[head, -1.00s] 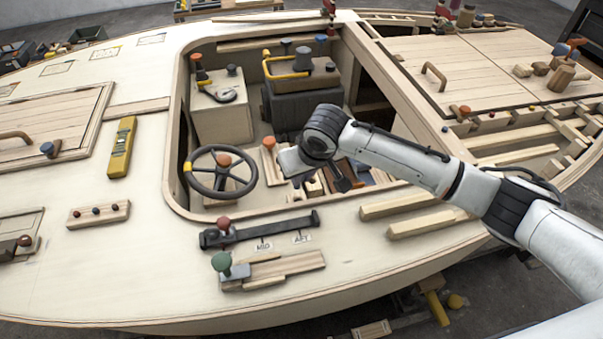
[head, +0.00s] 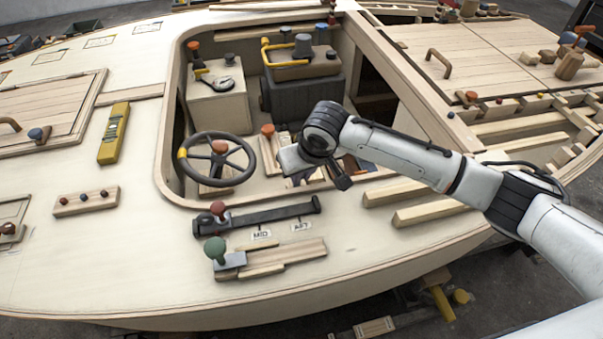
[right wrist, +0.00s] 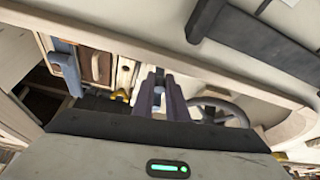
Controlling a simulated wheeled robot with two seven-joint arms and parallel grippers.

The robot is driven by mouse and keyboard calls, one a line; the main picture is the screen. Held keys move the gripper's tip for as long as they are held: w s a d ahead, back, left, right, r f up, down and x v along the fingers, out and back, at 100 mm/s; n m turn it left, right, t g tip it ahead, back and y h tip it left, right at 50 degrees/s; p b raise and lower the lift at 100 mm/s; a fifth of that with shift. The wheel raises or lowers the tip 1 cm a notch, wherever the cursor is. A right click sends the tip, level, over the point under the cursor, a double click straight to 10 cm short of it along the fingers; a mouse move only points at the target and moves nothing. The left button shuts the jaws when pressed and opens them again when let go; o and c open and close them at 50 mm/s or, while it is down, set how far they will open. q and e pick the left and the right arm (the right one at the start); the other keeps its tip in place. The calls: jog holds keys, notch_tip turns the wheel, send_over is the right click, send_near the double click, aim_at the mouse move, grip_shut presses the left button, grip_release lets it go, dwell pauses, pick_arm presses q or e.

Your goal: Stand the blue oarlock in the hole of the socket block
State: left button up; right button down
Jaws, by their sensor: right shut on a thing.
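My right gripper (head: 340,178) reaches over the near edge of the cockpit opening, right of the steering wheel. In the right wrist view its two dark fingers (right wrist: 160,95) are close together on a narrow thing. They largely hide it, and I cannot make out what it is. A blue piece (right wrist: 65,65) stands at the left in the right wrist view, apart from the fingers; I cannot tell whether it is the oarlock. I cannot pick out the socket block with certainty. My left gripper is not in view.
The steering wheel (head: 217,160) is left of my right gripper. A dark slide bar with a red knob (head: 218,208) and a slide with a green knob (head: 215,248) lie on the near deck. A yellow level (head: 114,133) lies at left.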

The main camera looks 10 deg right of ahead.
jog(key=shift+f+b, duration=0.85)
jog(key=shift+s+f, duration=0.15)
jog(key=shift+f, duration=0.8)
jog(key=c, duration=1.7)
grip_release()
jog(key=shift+o, duration=0.2)
jog(key=p+v, duration=0.1)
jog(key=v, duration=0.9)
